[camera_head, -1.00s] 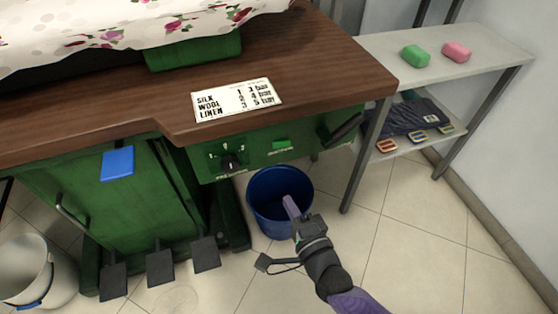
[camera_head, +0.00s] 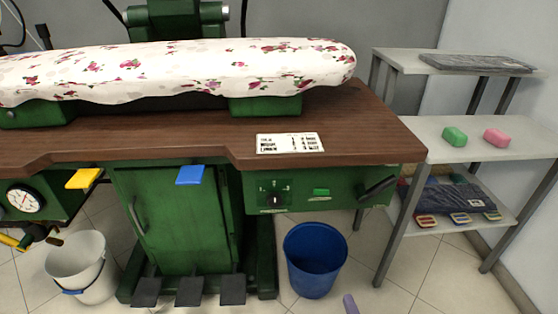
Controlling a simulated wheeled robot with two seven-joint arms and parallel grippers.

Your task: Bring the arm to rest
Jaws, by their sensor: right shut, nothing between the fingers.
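My right gripper (camera_head: 350,304) shows only as a purple fingertip at the bottom edge of the head view, right of centre. It is shut and empty. The fingertip shows below and to the right of the blue bucket (camera_head: 315,262), apart from it in the picture. The rest of the right arm is out of the frame. My left gripper is not in view.
A green pressing table with a wooden top (camera_head: 200,135) and a floral padded board (camera_head: 180,68) fills the left and middle. Black pedals (camera_head: 188,291) and a white bucket (camera_head: 82,266) stand below. Grey shelves (camera_head: 425,140) stand at right. Some tiled floor is clear between.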

